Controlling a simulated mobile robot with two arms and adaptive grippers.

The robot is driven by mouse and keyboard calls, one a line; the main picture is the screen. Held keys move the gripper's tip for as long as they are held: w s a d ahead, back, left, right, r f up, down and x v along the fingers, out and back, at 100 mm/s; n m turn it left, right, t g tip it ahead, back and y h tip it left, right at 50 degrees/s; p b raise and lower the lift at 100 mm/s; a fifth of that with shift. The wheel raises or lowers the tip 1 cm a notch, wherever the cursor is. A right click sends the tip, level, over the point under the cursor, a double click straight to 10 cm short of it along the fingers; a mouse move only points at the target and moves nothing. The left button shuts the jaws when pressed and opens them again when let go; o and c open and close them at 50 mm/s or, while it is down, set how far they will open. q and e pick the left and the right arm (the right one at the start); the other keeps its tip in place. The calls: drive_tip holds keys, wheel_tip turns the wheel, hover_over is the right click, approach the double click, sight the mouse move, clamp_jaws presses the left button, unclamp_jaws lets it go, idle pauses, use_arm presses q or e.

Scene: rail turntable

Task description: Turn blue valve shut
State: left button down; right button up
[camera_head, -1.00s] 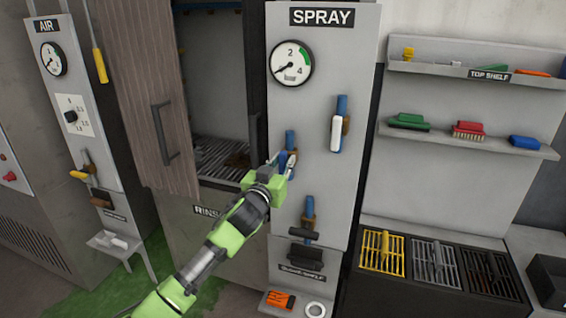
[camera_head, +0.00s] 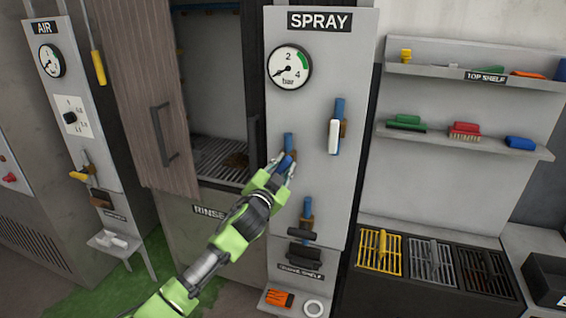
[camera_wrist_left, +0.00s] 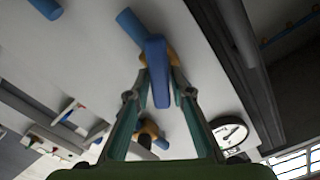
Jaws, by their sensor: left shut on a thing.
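The blue valve has a short blue lever (camera_head: 286,161) on the grey SPRAY panel (camera_head: 350,50), at the end of a blue pipe (camera_head: 288,141). My left gripper (camera_head: 283,164) is at this lever, with a finger on either side. In the left wrist view the blue lever (camera_wrist_left: 158,72) lies between the fingertips of the left gripper (camera_wrist_left: 160,80), which are shut on it. The lever appears tilted from the pipe's line; the gripper partly hides it in the head view. My right gripper is not in view.
A white-handled valve (camera_head: 334,137) is up and right on the panel, and a black-handled valve (camera_head: 302,234) is below. A pressure gauge (camera_head: 289,68) is above. The open wooden cabinet door (camera_head: 145,90) stands left of the arm.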

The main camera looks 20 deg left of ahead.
use_arm(q)
drive_tip(key=m, duration=0.2)
drive_tip(key=m+p, duration=0.1)
drive_tip(key=m, duration=0.2)
drive_tip(key=shift+d+f+m, duration=0.2)
drive_tip(key=shift+f+m, duration=0.1)
drive_tip(key=m, duration=0.1)
drive_tip(key=m+p, duration=0.1)
drive_tip(key=m, duration=0.3)
drive_tip(key=shift+d+f, duration=0.1)
drive_tip(key=shift+f, duration=0.25)
drive_tip(key=shift+m, duration=0.3)
drive_tip(key=c, duration=2)
unclamp_jaws()
drive_tip(key=shift+o, duration=0.2)
drive_tip(key=shift+s, duration=0.1)
drive_tip(key=s, duration=1.2)
drive_tip(key=shift+a, duration=0.25)
